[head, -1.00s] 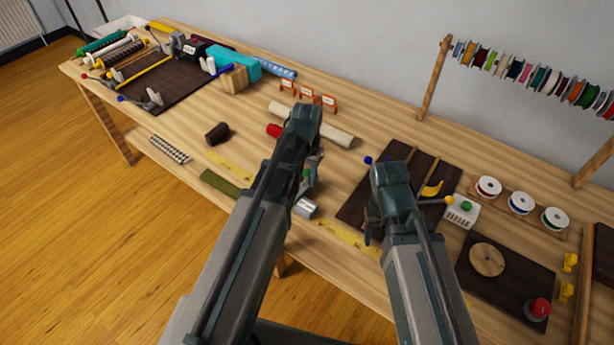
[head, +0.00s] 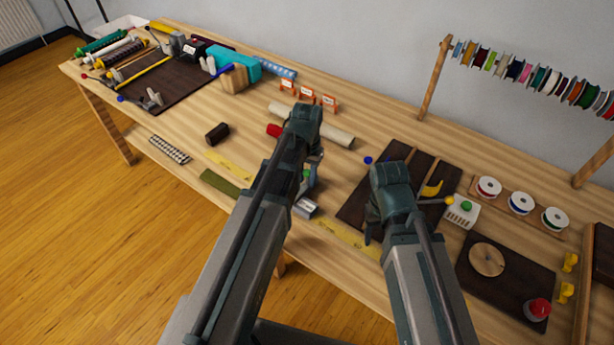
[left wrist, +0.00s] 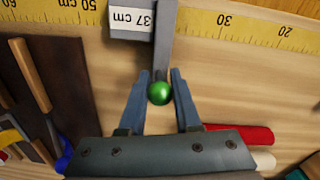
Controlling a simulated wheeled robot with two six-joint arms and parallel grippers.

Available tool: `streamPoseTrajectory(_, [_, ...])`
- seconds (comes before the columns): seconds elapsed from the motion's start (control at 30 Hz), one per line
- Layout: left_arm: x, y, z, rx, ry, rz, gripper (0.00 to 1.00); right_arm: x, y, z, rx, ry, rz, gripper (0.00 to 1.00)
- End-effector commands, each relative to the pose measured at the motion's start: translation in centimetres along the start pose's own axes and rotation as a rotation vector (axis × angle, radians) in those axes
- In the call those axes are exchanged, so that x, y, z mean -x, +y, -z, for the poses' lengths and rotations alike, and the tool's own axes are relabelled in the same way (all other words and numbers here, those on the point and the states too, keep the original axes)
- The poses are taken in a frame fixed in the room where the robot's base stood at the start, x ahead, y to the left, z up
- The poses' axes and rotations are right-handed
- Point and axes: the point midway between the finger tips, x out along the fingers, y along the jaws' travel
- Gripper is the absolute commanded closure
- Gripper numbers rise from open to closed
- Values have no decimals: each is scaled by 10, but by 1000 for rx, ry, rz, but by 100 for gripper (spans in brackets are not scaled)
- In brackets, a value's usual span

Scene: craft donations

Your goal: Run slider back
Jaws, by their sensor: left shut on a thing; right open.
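The slider is a grey block (head: 306,207) on a yellow ruler strip (head: 345,236) along the table's front edge. In the left wrist view, its white label (left wrist: 130,20) reads 37 cm, and a grey arm ends in a green ball knob (left wrist: 159,92). My left gripper (left wrist: 160,88) is shut on this knob, one finger on each side. In the head view, my left gripper (head: 309,178) is partly hidden by its own arm. My right gripper (head: 374,226) is open over the dark board (head: 352,210), its fingers mostly hidden.
A red cylinder (left wrist: 238,135) lies near my left gripper. A beige roll (head: 338,138) and a dark cylinder (head: 217,133) lie farther along. A white box with a green button (head: 461,212) is right of my right gripper.

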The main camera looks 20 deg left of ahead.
Motion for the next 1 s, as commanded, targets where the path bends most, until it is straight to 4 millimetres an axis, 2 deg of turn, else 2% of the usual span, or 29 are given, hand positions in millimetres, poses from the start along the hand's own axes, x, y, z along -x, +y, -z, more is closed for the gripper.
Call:
streamPoseTrajectory(0.07, [0, 6, -2, -2, 0, 0, 100, 0, 0, 0, 0, 0, 0, 39])
streamPoseTrajectory(0.3, [0, 53, -12, -5, 0, -1, 100, 0, 0, 0, 0, 0, 0, 39])
streamPoseTrajectory(0.4, [0, 64, -13, -3, 0, -1, 100, 0, 0, 0, 0, 0, 0, 39])
streamPoseTrajectory(0.77, [0, 68, -14, 0, 0, 0, 100, 0, 0, 0, 0, 0, 0, 39])
streamPoseTrajectory(0.8, [0, 68, -14, 0, 0, 0, 61, 0, 0, 0, 0, 0, 0, 39])
streamPoseTrajectory(0.93, [0, 68, -14, 0, 0, 0, 39, 0, 0, 0, 0, 0, 0, 39])
streamPoseTrajectory(1.0, [0, 68, -14, 0, 0, 0, 39, 0, 0, 0, 0, 0, 0, 39])
